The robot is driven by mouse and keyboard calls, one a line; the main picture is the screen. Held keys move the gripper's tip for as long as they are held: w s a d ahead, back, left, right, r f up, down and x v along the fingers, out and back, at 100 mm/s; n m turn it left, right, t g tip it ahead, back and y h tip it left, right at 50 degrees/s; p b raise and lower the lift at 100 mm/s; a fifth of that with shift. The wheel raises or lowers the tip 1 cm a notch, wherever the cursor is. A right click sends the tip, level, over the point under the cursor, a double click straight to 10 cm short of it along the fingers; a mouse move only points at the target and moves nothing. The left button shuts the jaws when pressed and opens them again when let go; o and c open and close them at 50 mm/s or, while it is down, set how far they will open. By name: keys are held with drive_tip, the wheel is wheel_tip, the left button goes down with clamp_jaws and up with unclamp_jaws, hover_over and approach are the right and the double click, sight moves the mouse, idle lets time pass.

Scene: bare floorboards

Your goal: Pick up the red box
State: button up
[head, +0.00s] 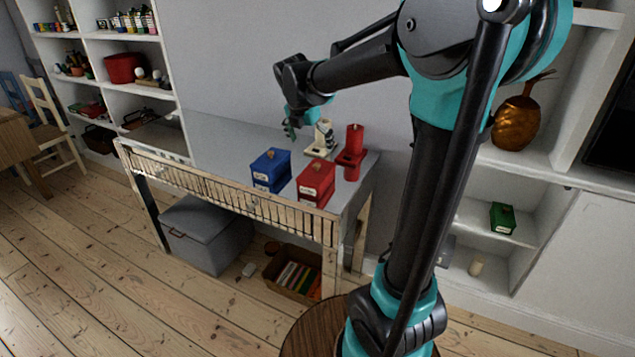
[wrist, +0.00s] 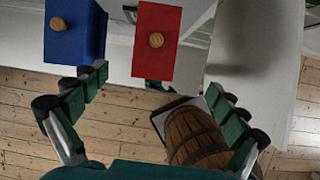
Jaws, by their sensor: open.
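The red box (head: 316,182) stands on the grey table near its front right corner, with a small round tan knob on top. In the wrist view the red box (wrist: 172,62) is at the top centre, seen from above, ahead of the space between my fingers and not between them. My gripper (head: 291,130) is above the table, behind and to the left of the red box in the head view. Its green fingers are spread apart and empty in the wrist view (wrist: 157,82).
A similar blue box (head: 271,170) stands just left of the red one. A cream object (head: 323,138) and a tall red object (head: 353,150) stand behind. The table's left part is clear. A wooden barrel (wrist: 195,135) shows low in the wrist view.

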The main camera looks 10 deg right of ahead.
sight(316, 171)
drive_tip(key=shift+n, duration=0.5)
drive_tip(key=x, duration=1.1)
drive_tip(key=w+x, duration=0.1)
drive_tip(key=x, duration=0.5)
drive_tip(key=shift+a, duration=0.3)
drive_tip(key=c, duration=1.2)
